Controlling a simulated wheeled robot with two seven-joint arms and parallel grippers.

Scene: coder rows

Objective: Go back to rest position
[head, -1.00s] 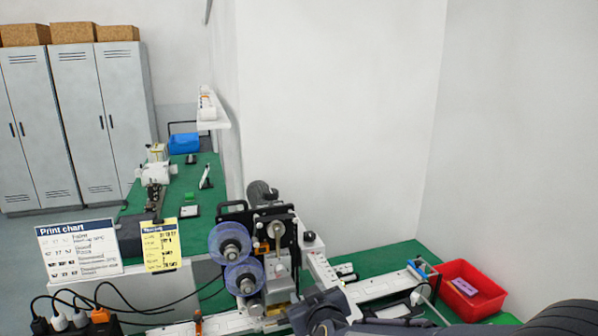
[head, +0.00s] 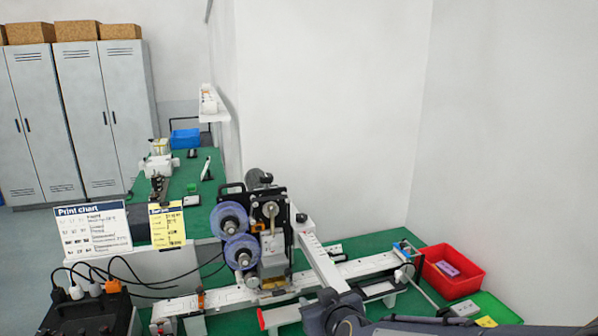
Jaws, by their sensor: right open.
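My right gripper (head: 340,318) shows at the bottom edge, right of centre, as a dark grey shape. Its arm comes in low from the right. It is open, and I see nothing held in it; its fingertips are hard to make out. It is in front of the coder machine (head: 268,225) with its two blue-purple reels, over the near part of the white conveyor rail (head: 225,298). I cannot tell whether it touches anything. My left gripper is not in view.
A red bin (head: 450,287) holding a purple item and a green tray (head: 495,306) are at the right. A print chart (head: 92,232) and a yellow note (head: 167,228) stand left. A black box with cables (head: 95,312) is lower left. A wall rises behind the machine.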

